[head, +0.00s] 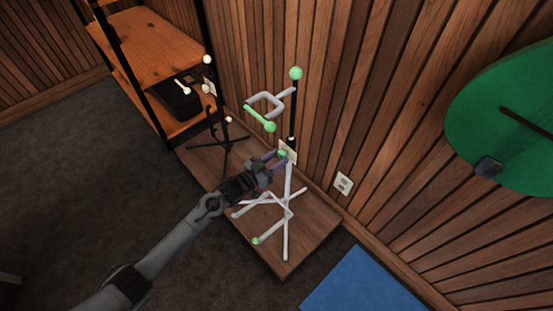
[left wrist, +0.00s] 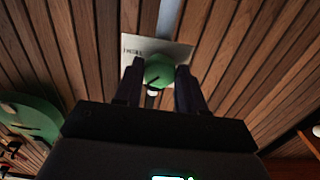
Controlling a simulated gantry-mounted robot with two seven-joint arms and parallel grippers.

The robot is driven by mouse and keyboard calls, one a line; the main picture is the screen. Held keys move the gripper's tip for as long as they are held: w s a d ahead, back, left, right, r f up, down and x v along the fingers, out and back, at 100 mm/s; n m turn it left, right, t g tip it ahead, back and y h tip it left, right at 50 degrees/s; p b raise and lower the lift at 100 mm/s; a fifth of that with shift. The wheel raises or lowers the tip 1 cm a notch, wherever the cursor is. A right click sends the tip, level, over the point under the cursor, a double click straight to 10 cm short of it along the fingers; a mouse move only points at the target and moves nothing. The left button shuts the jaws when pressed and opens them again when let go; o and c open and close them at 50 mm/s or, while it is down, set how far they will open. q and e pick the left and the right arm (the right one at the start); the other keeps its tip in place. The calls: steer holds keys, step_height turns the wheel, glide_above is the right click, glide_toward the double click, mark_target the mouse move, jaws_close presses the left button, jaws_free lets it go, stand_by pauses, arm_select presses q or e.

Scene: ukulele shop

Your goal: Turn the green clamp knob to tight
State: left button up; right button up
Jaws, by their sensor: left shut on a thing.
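The green clamp knob (head: 282,154) sits on the upright of a grey stand (head: 288,180) with green tips. In the left wrist view the knob (left wrist: 158,71) is round, with a dark line across its face. My left gripper (head: 275,160) has its fingers on both sides of the knob and is shut on it. A pale label plate (left wrist: 130,50) is behind the knob; its small print is partly hidden and I cannot read all of it. My right gripper is in neither view.
The stand's legs rest on a low wooden platform (head: 312,225) against the slatted wall. A darker stand (head: 222,143) is left of it, near a wooden shelf (head: 150,45). A green disc (head: 480,110) is on the right and a blue mat (head: 360,285) lies at lower right.

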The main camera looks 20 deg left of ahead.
arm_select(q)
steer(key=shift+m, duration=0.3)
steer(key=shift+r+m+p, duration=0.1)
steer(key=shift+m+p, duration=0.55)
steer(key=shift+m, duration=0.25)
steer(key=m+p, duration=0.1)
steer(key=m, duration=0.1)
steer(key=shift+m, duration=0.3)
steer(key=shift+m+p, duration=0.65)
steer(key=shift+m, duration=2.55)
steer(key=o, duration=1.1)
steer(key=shift+c, duration=0.2)
